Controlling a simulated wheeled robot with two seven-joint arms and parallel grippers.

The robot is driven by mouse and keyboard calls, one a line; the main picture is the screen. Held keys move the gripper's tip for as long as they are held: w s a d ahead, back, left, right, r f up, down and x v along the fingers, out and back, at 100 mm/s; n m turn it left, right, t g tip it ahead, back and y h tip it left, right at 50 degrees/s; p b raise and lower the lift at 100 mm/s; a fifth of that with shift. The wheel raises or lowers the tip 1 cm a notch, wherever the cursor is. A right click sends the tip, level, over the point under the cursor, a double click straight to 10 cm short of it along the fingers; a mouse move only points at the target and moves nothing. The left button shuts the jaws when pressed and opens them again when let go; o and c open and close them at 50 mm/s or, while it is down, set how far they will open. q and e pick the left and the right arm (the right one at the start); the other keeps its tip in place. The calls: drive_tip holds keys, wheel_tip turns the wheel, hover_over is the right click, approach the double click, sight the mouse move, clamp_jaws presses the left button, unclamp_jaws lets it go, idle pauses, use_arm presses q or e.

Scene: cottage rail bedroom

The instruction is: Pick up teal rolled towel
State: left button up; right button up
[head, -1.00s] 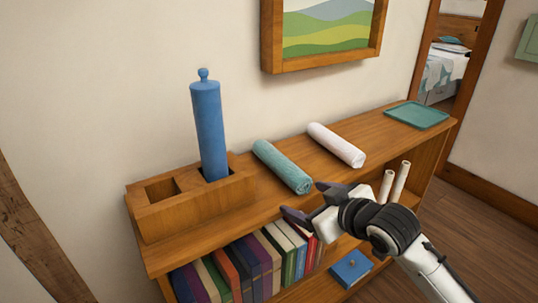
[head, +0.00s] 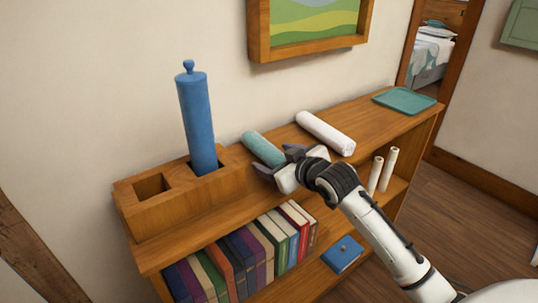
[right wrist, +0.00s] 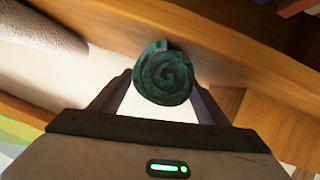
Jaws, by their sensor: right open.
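The teal rolled towel (head: 262,147) lies on the shelf top, its near end hidden by my right gripper in the head view. My right gripper (head: 276,163) is open at the towel's near end. In the right wrist view, the towel's spiral end (right wrist: 163,76) shows between the two fingers of the gripper (right wrist: 163,95). I cannot tell whether the fingers touch it. My left gripper is not in view.
A white rolled towel (head: 325,132) lies just right of the teal one. A wooden holder (head: 150,215) with a blue cylinder (head: 197,120) stands to the left. A teal tray (head: 404,101) lies at the far right end. Books (head: 240,260) fill the shelf below.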

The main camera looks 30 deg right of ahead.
drive_tip(key=c, duration=1.2)
